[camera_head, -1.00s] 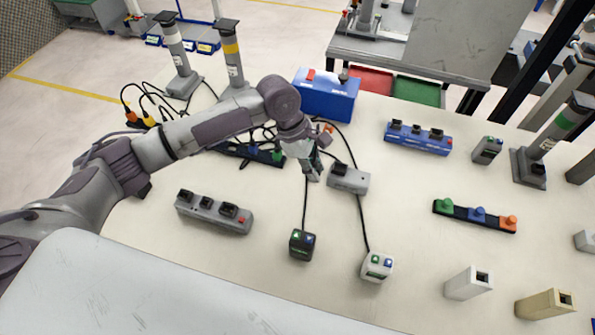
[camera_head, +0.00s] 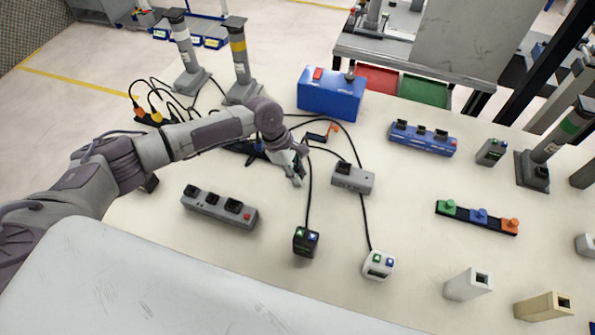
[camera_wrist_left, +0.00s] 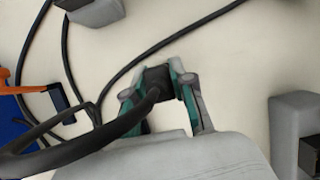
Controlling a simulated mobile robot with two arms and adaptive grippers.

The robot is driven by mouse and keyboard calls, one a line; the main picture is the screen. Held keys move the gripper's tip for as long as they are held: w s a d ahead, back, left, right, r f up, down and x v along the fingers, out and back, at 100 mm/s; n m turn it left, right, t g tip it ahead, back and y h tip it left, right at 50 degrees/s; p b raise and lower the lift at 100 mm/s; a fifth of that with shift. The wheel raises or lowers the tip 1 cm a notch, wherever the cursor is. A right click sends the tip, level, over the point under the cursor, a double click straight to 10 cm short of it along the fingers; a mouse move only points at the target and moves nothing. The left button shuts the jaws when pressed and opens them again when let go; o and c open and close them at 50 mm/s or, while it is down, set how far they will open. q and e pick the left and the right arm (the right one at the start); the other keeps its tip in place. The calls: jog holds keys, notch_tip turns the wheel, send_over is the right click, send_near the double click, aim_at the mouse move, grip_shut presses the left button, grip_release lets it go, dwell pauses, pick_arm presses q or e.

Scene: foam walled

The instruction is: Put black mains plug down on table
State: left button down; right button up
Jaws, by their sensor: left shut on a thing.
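My left gripper (camera_head: 297,176) is low over the white table (camera_head: 335,225), just left of a small grey socket block. In the left wrist view its two fingers (camera_wrist_left: 160,80) are shut on a black mains plug (camera_wrist_left: 158,76), with a thick black cable trailing from the plug to the lower left. In the head view the plug is mostly hidden by the gripper. I cannot tell whether the plug touches the table. My right gripper is not in view.
The grey socket block (camera_head: 353,178) holds a black plug. A grey power strip (camera_head: 218,207) lies to the left front. A black button box (camera_head: 306,241) and a white one (camera_head: 379,265) stand in front. A blue box (camera_head: 330,93) stands behind. Black cables cross the table nearby.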

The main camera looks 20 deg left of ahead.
pick_arm(q)
jog(key=shift+f, duration=0.1)
jog(key=c, duration=1)
grip_release()
jog(key=shift+a+r, duration=0.15)
jog(key=shift+r, duration=0.25)
jog(key=b+v, duration=0.1)
jog(key=v, duration=1)
jog(key=shift+r, duration=0.25)
